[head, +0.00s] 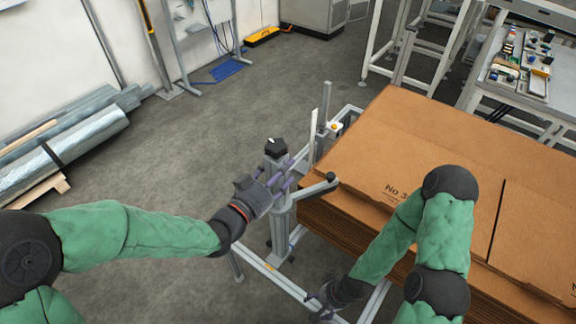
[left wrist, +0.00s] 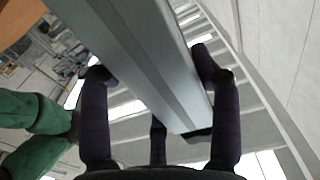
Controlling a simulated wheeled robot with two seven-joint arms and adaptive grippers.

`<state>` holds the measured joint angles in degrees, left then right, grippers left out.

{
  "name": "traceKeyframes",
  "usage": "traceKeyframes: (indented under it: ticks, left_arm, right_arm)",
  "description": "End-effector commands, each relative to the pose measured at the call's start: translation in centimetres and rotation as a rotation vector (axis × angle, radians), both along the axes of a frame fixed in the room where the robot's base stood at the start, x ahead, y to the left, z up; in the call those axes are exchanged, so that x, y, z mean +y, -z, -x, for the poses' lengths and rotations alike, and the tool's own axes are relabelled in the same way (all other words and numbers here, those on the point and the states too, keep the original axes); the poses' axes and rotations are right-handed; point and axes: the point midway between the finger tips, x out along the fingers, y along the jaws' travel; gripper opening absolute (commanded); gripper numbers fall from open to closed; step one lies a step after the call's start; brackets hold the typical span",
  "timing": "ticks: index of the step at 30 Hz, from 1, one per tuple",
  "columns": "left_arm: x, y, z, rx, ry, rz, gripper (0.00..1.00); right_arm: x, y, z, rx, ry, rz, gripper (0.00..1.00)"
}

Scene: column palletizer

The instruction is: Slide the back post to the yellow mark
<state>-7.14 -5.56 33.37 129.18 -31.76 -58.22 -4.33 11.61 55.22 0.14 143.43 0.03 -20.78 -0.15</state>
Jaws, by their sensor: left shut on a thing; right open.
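My left gripper (head: 278,182) is shut on an upright grey metal post (head: 276,160) with a black knob on top, left of the cardboard stack. The left wrist view shows the post (left wrist: 140,60) running between the dark fingers (left wrist: 155,90). Which post counts as the back one is not clear. A small yellow spot (head: 337,127) shows on a fitting by a thinner post (head: 326,105) behind; I cannot tell if it is the mark. My right gripper (head: 326,300) is open and low by the frame's lower rail, partly hidden by its own wrist.
A stack of flat brown cardboard (head: 440,140) fills the right side. A black-ended lever (head: 315,190) sticks out beside the held post. Metal-wrapped rolls (head: 70,135) lie at the left. A bench with small parts (head: 520,65) stands at the back right. The grey floor (head: 180,150) at left is clear.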

Motion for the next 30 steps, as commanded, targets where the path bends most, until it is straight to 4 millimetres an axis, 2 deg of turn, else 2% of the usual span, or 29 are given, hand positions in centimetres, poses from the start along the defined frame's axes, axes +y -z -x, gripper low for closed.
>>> traceKeyframes:
  ticks: [13, 14, 15, 16, 30]
  left_arm:
    - [0.42, 0.08, 0.54, 0.001, -0.002, 0.000, 0.04]
    - [0.42, 0.08, 0.54, 0.001, -0.002, 0.000, 0.71]
    - [0.41, 0.08, 0.54, 0.001, -0.002, 0.000, 0.82]
    - [0.40, 0.07, 0.54, 0.001, -0.001, 0.000, 0.87]
    - [0.84, -0.02, 1.04, -0.001, -0.003, 0.001, 0.87]
  right_arm:
    - [0.00, 0.21, 0.01, 0.000, 0.000, 0.000, 0.74]
    - [0.00, 0.21, 0.01, 0.000, 0.000, 0.000, 0.74]
    - [0.00, 0.21, 0.01, 0.000, 0.000, 0.000, 0.74]
    - [0.00, 0.21, 0.01, 0.000, 0.000, 0.000, 0.74]
    - [0.00, 0.21, 0.00, 0.000, 0.000, 0.000, 0.74]
